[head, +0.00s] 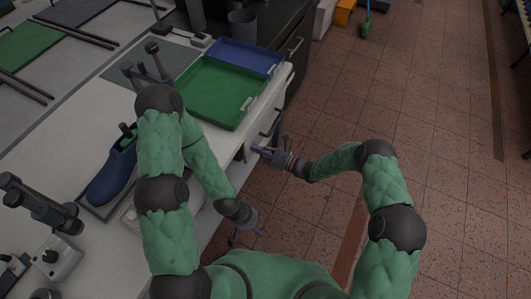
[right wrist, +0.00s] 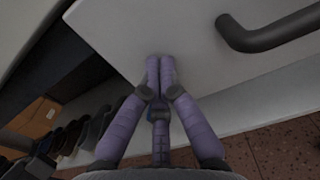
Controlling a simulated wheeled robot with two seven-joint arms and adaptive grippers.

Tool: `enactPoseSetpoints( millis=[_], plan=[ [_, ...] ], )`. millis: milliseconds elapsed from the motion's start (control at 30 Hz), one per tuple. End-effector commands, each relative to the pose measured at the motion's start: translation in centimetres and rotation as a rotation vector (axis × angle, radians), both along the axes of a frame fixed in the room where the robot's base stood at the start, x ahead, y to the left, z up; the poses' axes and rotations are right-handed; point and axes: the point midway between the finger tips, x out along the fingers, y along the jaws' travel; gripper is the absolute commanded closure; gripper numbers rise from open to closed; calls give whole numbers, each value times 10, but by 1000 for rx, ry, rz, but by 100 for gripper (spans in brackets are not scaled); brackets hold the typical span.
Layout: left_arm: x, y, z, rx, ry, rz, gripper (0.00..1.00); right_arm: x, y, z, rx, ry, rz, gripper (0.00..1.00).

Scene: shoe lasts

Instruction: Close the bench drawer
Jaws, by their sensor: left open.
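A white drawer front (right wrist: 205,85) with a dark bar handle (right wrist: 265,35) fills much of the right wrist view. My right gripper (right wrist: 160,60) has its purple fingers together, with nothing seen between them. Its tips are at the white front, left of the handle; I cannot tell whether they touch. In the head view my right gripper (head: 257,149) is beside the white bench front (head: 254,131). My left gripper (head: 263,224) is open and empty, low beside the bench. My left arm hides part of the bench front, and how far the drawer stands out is unclear.
On the bench are a green tray (head: 212,92), a blue tray (head: 243,56) and a blue shoe (head: 112,178).

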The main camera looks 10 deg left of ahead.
Motion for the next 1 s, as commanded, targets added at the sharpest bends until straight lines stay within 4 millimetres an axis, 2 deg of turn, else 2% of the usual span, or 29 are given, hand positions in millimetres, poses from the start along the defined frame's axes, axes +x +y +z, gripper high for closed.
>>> enactPoseSetpoints(
  millis=[200, 700, 867, 1000],
  plan=[
    [0, 0, -2, 0, 0, 0, 50, 3, 10, 0, 0, -1, 0, 100],
    [0, 0, -2, 0, 0, 0, 50, 4, 12, 2, 1, -3, 1, 100],
    [0, 0, -2, 0, 0, 0, 50, 5, 3, 2, 1, -3, 0, 100],
    [0, 0, -2, 0, 0, 0, 50, 4, -16, 1, 1, 0, 0, 100]
  ],
)
